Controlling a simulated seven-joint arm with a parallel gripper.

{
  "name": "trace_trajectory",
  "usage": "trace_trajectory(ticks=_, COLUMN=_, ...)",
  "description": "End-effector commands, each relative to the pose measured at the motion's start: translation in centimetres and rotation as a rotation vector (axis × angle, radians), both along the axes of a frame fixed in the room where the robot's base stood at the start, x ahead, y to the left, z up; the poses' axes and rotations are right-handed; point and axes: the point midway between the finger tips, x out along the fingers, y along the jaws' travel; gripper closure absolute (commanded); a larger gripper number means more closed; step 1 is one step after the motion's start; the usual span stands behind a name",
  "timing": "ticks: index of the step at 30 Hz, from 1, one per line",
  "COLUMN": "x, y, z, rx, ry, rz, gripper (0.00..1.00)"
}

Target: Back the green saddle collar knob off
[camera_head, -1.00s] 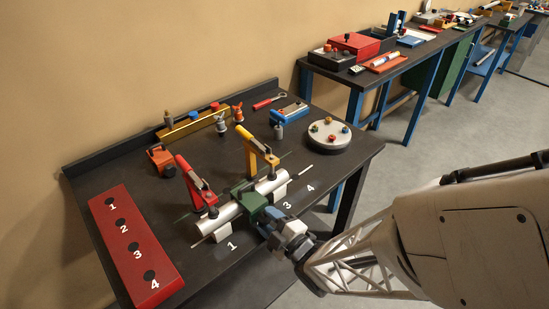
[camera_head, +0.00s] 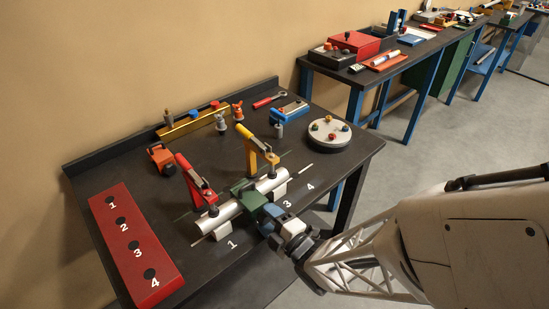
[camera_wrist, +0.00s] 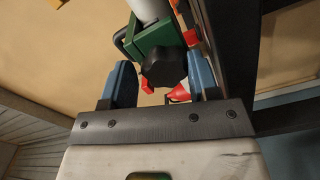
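The green saddle collar (camera_head: 248,192) sits around a silver tube (camera_head: 217,219) near the table's front. It also shows in the wrist view (camera_wrist: 158,38), with its black knob (camera_wrist: 165,66) facing me. My gripper (camera_head: 275,213) is at the collar's front side, coming from the lower right. In the wrist view, one blue finger of my gripper (camera_wrist: 160,70) lies on each side of the knob. The right finger looks very near or touching; a thin gap seems to show at the left. I cannot tell whether they press on it. My gripper hides the knob in the head view.
Red (camera_head: 197,184) and yellow (camera_head: 257,148) upright clamps stand behind the tube. A red block with numbered holes (camera_head: 120,215) lies at left. A grey round disc with small knobs (camera_head: 329,134) and an orange block (camera_head: 161,158) sit farther back.

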Motion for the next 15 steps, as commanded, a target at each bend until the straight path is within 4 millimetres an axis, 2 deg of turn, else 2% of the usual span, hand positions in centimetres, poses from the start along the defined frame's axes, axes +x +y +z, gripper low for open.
trace_trajectory(ticks=15, x=-0.76, y=-0.83, z=0.04, rx=0.0, ry=0.0, rz=-0.001, gripper=0.46)
